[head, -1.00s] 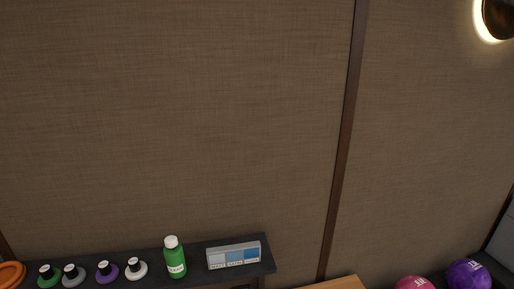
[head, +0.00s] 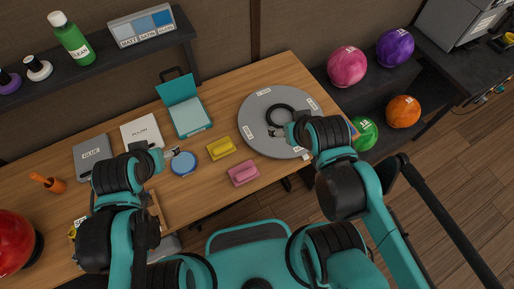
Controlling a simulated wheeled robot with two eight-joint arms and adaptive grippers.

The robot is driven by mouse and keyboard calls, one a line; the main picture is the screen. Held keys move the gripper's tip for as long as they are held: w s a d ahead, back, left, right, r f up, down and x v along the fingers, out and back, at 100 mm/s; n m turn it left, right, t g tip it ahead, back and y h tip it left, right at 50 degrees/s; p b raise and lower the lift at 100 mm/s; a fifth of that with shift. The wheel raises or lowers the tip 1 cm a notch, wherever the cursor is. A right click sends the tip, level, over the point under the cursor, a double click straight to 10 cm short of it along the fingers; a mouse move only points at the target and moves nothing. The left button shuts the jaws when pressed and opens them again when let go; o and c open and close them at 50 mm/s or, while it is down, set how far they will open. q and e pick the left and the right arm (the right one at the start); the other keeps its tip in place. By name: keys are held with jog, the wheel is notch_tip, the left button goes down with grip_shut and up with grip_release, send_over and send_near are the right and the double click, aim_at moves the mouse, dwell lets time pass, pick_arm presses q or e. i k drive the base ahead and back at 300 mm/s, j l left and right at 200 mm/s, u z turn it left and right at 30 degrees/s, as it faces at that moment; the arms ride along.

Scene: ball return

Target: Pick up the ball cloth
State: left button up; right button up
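No item in the head view is plainly readable as the ball cloth. Candidates are a yellow handled pad (head: 221,148) and a pink handled pad (head: 243,173) on the wooden table, and a teal case (head: 180,88) with its lid up and a pale flat inside. My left gripper (head: 172,153) is above the table beside a round blue tin (head: 183,164), left of the yellow pad. My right gripper (head: 279,132) is over the grey round plate (head: 262,103). Both grippers are small in view and their finger gaps are unclear; I see nothing held in either.
The wooden table (head: 229,102) has clear patches in the middle. A white box (head: 141,132), a grey box (head: 92,157) and a red ball (head: 14,240) stand on the left. Pink (head: 347,66), purple (head: 395,47), orange (head: 403,111) and green balls sit at the right.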

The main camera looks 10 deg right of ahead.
aim_at(242, 173)
jog(key=k+l, duration=0.15)
jog(key=u, duration=2.4)
jog(key=k+z, duration=0.1)
jog(key=z, duration=0.4)
jog(key=l+z, duration=0.15)
jog(key=z, duration=0.3)
jog(key=k+l+z, duration=0.1)
jog(key=z, duration=0.4)
jog(key=l+z, duration=0.2)
jog(key=z, duration=0.25)
jog(key=k+u, duration=0.25)
jog(key=j+u, duration=0.1)
jog(key=u, duration=0.2)
